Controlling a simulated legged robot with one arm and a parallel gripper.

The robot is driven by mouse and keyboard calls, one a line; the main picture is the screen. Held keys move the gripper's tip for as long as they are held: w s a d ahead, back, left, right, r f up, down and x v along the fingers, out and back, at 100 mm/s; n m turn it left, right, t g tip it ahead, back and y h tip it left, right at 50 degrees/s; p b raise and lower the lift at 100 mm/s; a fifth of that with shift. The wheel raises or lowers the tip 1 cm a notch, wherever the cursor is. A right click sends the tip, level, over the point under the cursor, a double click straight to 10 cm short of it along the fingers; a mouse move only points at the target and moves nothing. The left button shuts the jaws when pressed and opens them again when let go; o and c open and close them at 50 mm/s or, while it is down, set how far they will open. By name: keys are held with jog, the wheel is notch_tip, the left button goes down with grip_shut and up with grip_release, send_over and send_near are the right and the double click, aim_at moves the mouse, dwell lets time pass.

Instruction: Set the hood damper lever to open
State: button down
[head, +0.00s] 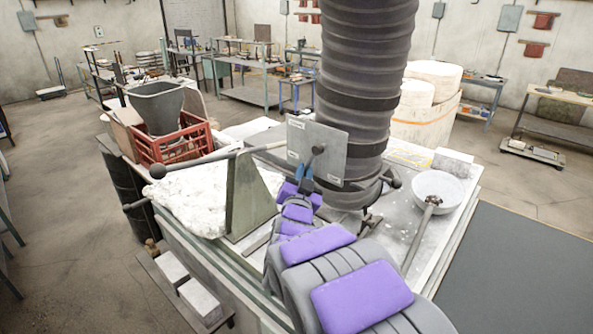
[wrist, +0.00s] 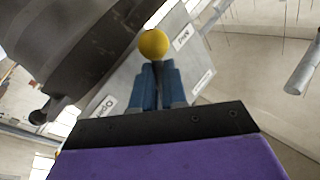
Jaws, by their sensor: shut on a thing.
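The hood damper's grey plate (head: 316,138) stands upright in front of the thick ribbed duct in the head view. A dark lever part (head: 318,150) shows on its face. In the wrist view the plate (wrist: 135,85) carries small white labels, with "Open" (wrist: 98,108) at lower left and another (wrist: 183,37) at upper right. The lever's yellow ball knob (wrist: 153,43) lies at the tips of my gripper (wrist: 154,66), whose blue fingers are shut on it. My gripper (head: 305,172) is close to the plate's lower edge. The shaft is largely hidden.
The ribbed duct (head: 365,80) rises right beside the plate. A dark-knobbed bar (head: 200,162) and a grey-green upright (head: 245,195) stand to the left. A white bowl with a long-handled ladle (head: 437,187) lies right. A red crate (head: 175,143) sits at back left.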

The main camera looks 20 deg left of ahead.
jog(key=shift+s+d+f+n+g+h+p, duration=0.1)
jog(key=shift+s+d+n+g+p, duration=0.15)
jog(key=shift+d+n+g+p, duration=0.5)
jog(key=shift+s+d+n+g+h+p, duration=0.1)
jog(key=shift+s+d+n+g+p, duration=0.25)
jog(key=shift+n+p, duration=0.6)
jog(key=shift+s+d+f+n+g+h+p, duration=0.1)
jog(key=shift+s+d+n+g+p, duration=0.05)
jog(key=shift+d+n+g+p, duration=0.7)
jog(key=shift+a+t, duration=0.2)
jog(key=shift+t, duration=0.05)
jog(key=c, duration=1.4)
grip_release()
jog(key=shift+c, duration=0.2)
